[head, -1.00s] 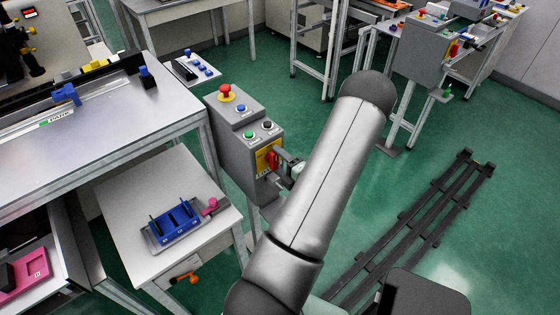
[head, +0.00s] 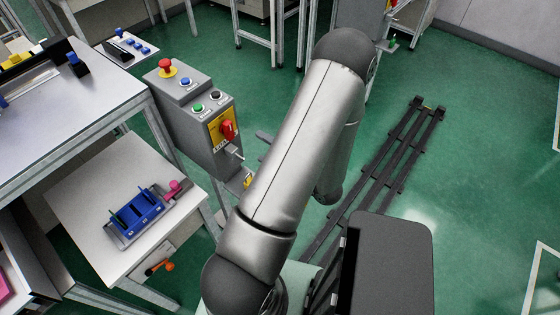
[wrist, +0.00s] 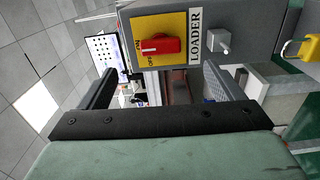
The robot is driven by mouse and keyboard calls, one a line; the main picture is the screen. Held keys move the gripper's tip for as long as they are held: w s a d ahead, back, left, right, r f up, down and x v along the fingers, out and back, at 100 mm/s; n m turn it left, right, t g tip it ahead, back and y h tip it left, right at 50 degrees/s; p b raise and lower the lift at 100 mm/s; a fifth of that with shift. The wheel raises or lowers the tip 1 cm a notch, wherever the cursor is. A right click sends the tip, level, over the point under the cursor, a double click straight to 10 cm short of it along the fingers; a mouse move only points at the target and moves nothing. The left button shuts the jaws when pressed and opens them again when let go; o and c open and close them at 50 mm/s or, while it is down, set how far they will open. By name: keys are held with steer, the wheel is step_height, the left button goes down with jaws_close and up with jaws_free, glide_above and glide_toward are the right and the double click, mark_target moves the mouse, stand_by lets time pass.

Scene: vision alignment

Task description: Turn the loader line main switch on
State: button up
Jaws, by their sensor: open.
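The red main switch (head: 228,129) sits on a yellow plate on the side of the grey control box (head: 201,130). In the wrist view, the red handle (wrist: 160,45) lies lengthwise across the picture, its left end beside small lettering that looks like ON. OFF lettering is below it. A LOADER label (wrist: 195,37) is to its right. My gripper (wrist: 158,70) is open and empty. Its two fingers point toward the box and stand apart from the handle, just below it in the picture. In the head view my arm hides most of the gripper.
The box top has a red emergency button (head: 166,65) and blue, green and black buttons. A grey metal piece (wrist: 219,42) sticks out beside the label, with a yellow item (wrist: 301,50) farther right.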

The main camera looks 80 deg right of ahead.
steer(key=shift+b+v, duration=0.35)
steer(key=shift+v, duration=2.45)
